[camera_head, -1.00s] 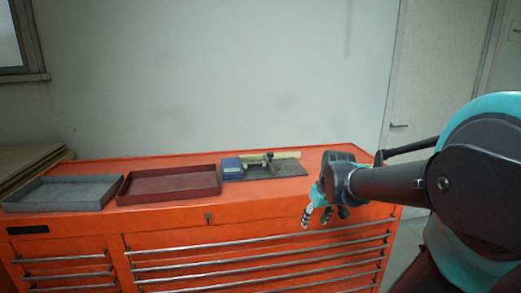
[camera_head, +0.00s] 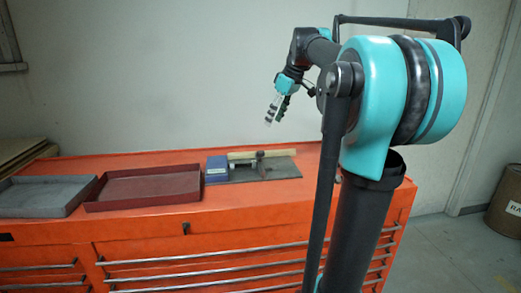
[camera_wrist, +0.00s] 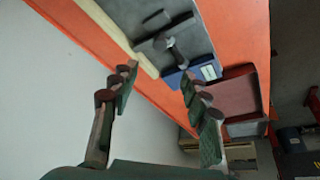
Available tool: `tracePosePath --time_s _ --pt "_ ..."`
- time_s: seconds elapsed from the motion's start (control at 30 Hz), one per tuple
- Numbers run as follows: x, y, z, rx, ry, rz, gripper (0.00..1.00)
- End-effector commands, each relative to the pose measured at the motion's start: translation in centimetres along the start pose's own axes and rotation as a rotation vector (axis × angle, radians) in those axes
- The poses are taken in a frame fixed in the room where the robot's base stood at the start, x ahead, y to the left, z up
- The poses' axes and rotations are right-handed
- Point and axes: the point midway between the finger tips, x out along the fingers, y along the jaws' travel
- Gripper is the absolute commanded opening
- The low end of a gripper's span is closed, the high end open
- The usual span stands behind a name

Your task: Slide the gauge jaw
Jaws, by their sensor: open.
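The gauge sits on a grey plate (camera_head: 285,171) on the orange cabinet top. It has a blue block (camera_head: 216,170) at its left end, a cream bar (camera_head: 270,153) along the back and a small dark upright jaw (camera_head: 260,164) near the middle. In the wrist view the plate (camera_wrist: 200,42), the blue block (camera_wrist: 183,77) and the cream bar (camera_wrist: 115,32) show ahead, with grey metal parts of the jaw (camera_wrist: 172,45) on the plate. My gripper (camera_head: 273,110) is open and empty, above the gauge; its fingers (camera_wrist: 158,86) touch nothing.
A dark red tray (camera_head: 145,187) lies left of the gauge, and a grey tray (camera_head: 40,196) farther left. The orange cabinet (camera_head: 230,222) has a clear strip in front of the gauge. A pale wall (camera_head: 170,80) stands behind. A barrel (camera_head: 505,205) is on the floor at right.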

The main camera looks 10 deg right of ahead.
Motion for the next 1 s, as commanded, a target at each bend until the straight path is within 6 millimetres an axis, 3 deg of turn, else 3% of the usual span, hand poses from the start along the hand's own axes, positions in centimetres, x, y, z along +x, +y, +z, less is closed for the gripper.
tracePosePath --time_s 0.6,0.8,1.0 --pt "12.0 0.0 0.0 0.000 0.000 0.000 0.47" --pt "14.1 0.0 0.0 0.001 0.000 0.000 0.47" --pt "14.7 0.0 0.0 0.001 0.000 0.001 0.47"
